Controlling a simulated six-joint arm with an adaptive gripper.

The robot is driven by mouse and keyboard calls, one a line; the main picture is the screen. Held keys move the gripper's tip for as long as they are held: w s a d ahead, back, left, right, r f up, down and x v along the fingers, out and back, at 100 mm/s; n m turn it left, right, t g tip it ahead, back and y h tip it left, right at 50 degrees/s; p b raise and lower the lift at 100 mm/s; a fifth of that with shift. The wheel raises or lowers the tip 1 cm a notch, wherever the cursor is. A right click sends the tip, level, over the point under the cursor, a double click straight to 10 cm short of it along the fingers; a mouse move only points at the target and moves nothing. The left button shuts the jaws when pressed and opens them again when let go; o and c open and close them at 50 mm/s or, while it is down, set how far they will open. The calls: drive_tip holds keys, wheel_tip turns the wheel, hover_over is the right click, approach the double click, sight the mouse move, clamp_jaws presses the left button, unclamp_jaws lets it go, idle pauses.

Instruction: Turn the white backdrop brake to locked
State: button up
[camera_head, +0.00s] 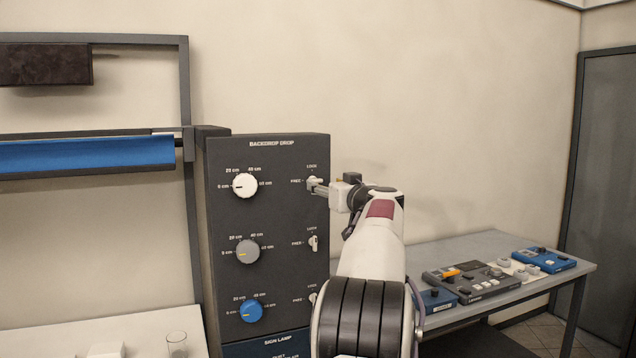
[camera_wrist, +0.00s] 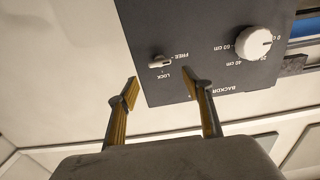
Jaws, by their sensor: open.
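The white backdrop brake (camera_wrist: 160,62) is a small lever on the dark panel's face, at the top of its brake column. In the wrist view it lies roughly along the line toward the FREE mark, with the LOCK mark to its other side. My gripper (camera_wrist: 160,77) is open, with one yellow-padded finger on each side of the brake's line in the picture. The fingers look short of the lever and hold nothing. In the head view my gripper (camera_head: 321,187) is at the panel's right edge and partly hides the brake.
The panel (camera_head: 220,290) also carries white (camera_head: 245,185), grey (camera_head: 248,251) and blue (camera_head: 251,311) drop knobs. Lower brakes include one beside the grey knob (camera_head: 314,243). A side table (camera_head: 440,250) with control boxes stands at right.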

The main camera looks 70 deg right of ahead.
sight(316, 180)
drive_tip(key=shift+x, duration=3.3)
drive_tip(key=shift+f, duration=0.1)
drive_tip(key=c, duration=1.1)
